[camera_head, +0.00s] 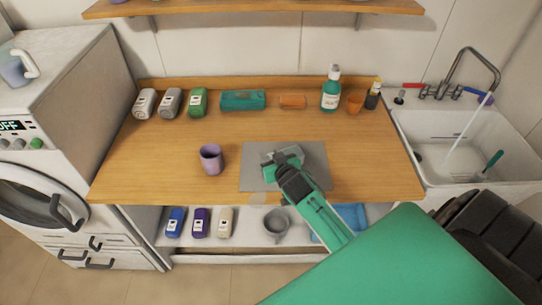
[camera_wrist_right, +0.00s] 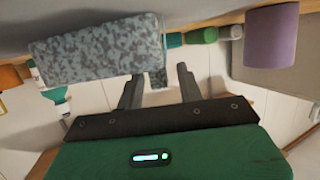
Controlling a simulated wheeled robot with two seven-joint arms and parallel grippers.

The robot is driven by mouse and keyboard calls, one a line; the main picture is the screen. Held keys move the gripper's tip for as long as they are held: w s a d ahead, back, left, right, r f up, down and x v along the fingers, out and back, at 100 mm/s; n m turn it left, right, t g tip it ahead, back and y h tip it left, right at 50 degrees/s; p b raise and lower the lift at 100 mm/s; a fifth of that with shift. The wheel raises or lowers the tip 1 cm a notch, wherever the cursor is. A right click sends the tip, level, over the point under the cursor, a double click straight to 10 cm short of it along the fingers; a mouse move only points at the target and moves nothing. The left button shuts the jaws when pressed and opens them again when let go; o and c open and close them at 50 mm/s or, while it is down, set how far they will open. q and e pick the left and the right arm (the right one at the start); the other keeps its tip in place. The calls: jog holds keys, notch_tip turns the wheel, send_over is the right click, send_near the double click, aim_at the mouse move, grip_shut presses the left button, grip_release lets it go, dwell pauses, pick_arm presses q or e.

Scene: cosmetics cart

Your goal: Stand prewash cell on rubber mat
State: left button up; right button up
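A grey-green block (camera_head: 288,154), which I take to be the prewash cell, is over the grey rubber mat (camera_head: 255,182) on the counter. In the right wrist view it is a speckled slab (camera_wrist_right: 92,50) with a small tab, its edge against the grey surface; it seems to rest on the mat. My right gripper (camera_head: 275,165) is at the block. In the wrist view its fingers (camera_wrist_right: 158,88) are spread on either side of the tab, with gaps showing. My left gripper is not in view.
A purple cup (camera_head: 211,160) stands left of the mat. A sink (camera_head: 450,140) is at right.

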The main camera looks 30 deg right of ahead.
jog(key=shift+s+r, duration=0.1)
jog(key=b+v, duration=0.2)
jog(key=v, duration=0.9)
jog(key=shift+s+r, duration=0.2)
jog(key=shift+s, duration=0.15)
jog(key=shift+a, duration=0.1)
